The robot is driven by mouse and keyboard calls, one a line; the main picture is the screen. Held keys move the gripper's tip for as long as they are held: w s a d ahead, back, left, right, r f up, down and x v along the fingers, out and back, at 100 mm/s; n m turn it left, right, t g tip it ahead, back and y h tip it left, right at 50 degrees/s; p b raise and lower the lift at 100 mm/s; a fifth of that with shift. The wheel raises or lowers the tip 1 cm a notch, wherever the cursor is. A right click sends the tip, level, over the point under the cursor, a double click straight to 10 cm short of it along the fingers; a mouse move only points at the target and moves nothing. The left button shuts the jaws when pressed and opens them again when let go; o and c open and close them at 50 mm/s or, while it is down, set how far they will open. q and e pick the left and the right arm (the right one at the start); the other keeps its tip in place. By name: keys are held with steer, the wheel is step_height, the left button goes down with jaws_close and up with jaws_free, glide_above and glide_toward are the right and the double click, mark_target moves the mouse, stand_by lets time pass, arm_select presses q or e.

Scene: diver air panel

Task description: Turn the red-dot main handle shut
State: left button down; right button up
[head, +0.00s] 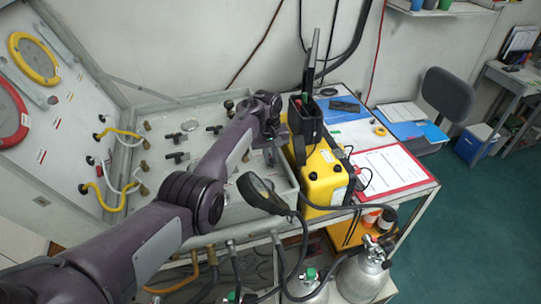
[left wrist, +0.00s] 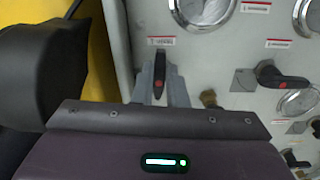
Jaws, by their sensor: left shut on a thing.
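My left gripper (head: 275,132) reaches over the right part of the open grey panel case (head: 225,205) in the head view, and the arm hides much of the panel. In the left wrist view, the grey fingers of the left gripper (left wrist: 161,82) are closed around a black handle (left wrist: 160,68) with a red dot. This handle lies lengthwise up and down in that picture, below a red label. A second black handle (left wrist: 285,80) with a reddish dot points sideways to the right, clear of the fingers. My right gripper is not in view.
Round gauges (left wrist: 200,10) sit close to the held handle. A yellow case (head: 325,180) with a black top stands directly right of the panel case. A black round gauge on a hose (head: 262,192) hangs at the front edge. Yellow hoses (head: 110,195) loop on the left.

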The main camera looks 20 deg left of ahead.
arm_select(q)
steer(key=shift+m, duration=0.3)
steer(key=shift+a+m, duration=0.1)
steer(key=shift+m, duration=0.2)
steer(key=shift+a+m, duration=0.15)
steer(key=shift+m, duration=1.05)
steer(key=m, duration=0.1)
steer(key=m+b, duration=0.1)
steer(key=m, duration=0.2)
steer(key=shift+a, duration=0.25)
steer(key=m+b, duration=0.2)
steer(key=m, duration=0.2)
steer(key=shift+w+a, duration=0.15)
steer(key=m+b, duration=0.3)
steer(key=m, duration=0.2)
steer(key=shift+w+a+g+b, duration=0.2)
steer(key=shift+g+b, duration=0.1)
steer(key=shift+b, duration=0.1)
steer(key=shift+m, duration=0.3)
steer(key=shift+r, duration=0.1)
steer(key=c, duration=1.5)
jaws_free()
